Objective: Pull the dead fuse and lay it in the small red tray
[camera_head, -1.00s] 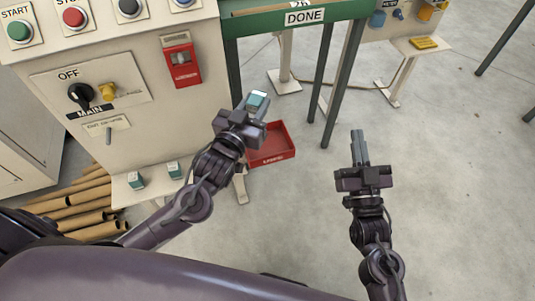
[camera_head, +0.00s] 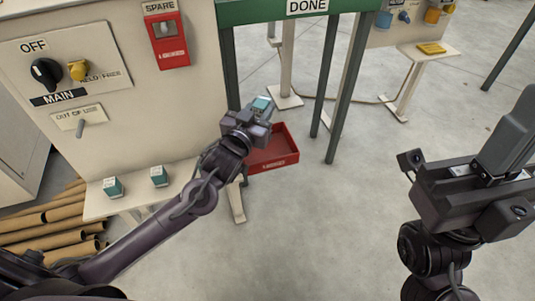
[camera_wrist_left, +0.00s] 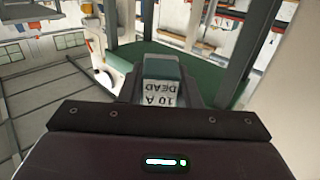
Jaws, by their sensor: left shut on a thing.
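The dead fuse (camera_head: 262,103) is a teal block with a white label. In the left wrist view the fuse (camera_wrist_left: 162,92) shows "10 A DEAD" upside down between the fingers. My left gripper (camera_head: 257,110) is shut on it and holds it in the air, clear of the cabinet. The small red tray (camera_head: 284,161) shows just behind and right of this gripper, partly hidden by it; its visible floor is empty. My right gripper (camera_head: 485,165) is large at the right edge, away from the tray; its finger gap is unclear.
Two teal fuses (camera_head: 113,187) (camera_head: 159,176) stand on a pale shelf (camera_head: 98,209) below the cabinet's MAIN switch (camera_head: 46,74). A red SPARE holder (camera_head: 167,41) is on the cabinet front. Green table legs (camera_head: 345,90) rise behind the tray. Cardboard tubes (camera_head: 50,232) lie at left. Open floor fills the middle.

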